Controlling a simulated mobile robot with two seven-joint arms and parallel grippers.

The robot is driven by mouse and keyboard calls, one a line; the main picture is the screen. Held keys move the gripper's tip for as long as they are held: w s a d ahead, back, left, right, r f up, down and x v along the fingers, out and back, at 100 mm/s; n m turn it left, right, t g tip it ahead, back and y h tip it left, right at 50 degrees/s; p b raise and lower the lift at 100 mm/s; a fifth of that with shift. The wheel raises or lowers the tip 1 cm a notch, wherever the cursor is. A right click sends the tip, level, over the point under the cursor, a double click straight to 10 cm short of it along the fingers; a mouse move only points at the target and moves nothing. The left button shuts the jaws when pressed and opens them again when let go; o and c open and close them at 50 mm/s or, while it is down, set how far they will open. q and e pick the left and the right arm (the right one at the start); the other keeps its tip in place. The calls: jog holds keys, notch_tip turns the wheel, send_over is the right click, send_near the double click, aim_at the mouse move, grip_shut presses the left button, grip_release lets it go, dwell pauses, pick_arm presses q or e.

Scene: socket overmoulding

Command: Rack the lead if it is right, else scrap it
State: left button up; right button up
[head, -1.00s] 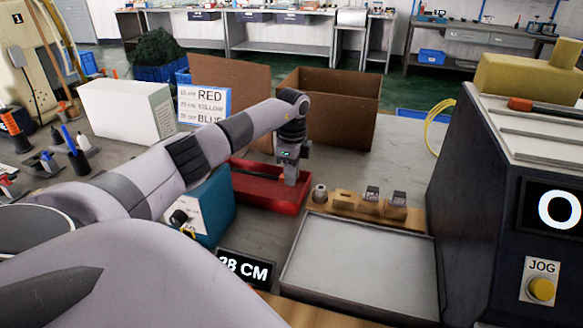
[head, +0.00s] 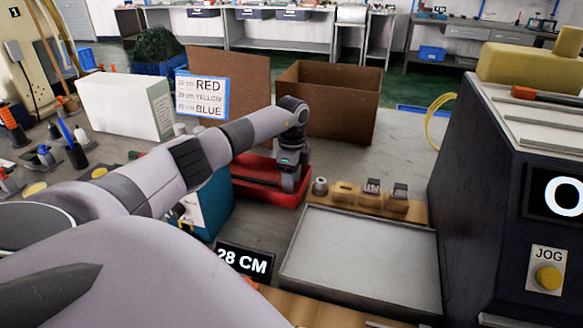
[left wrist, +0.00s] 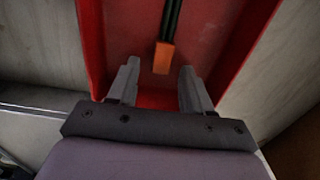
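A black lead with an orange end (left wrist: 164,56) lies in the red tray (left wrist: 95,50) in the left wrist view. In the head view it shows only as a dark line (head: 255,182) inside the red tray (head: 240,193). My left gripper (head: 290,188) reaches down at the tray's right end. In the left wrist view its two fingers (left wrist: 158,82) are apart, with nothing gripped between them; the orange end is just beyond the tips. A display (head: 244,262) reads 28 CM. A sign (head: 202,97) lists lengths beside RED, YELLOW and BLUE. My right gripper is out of view.
A wooden block (head: 350,203) with metal parts stands right of the tray, behind a grey flat plate (head: 360,258). A dark machine (head: 470,190) with a JOG button fills the right. A teal box (head: 212,205) is beneath my left arm. Cardboard boxes (head: 328,100) stand behind.

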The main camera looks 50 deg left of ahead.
pick_arm(q)
jog(key=shift+r, duration=3.6)
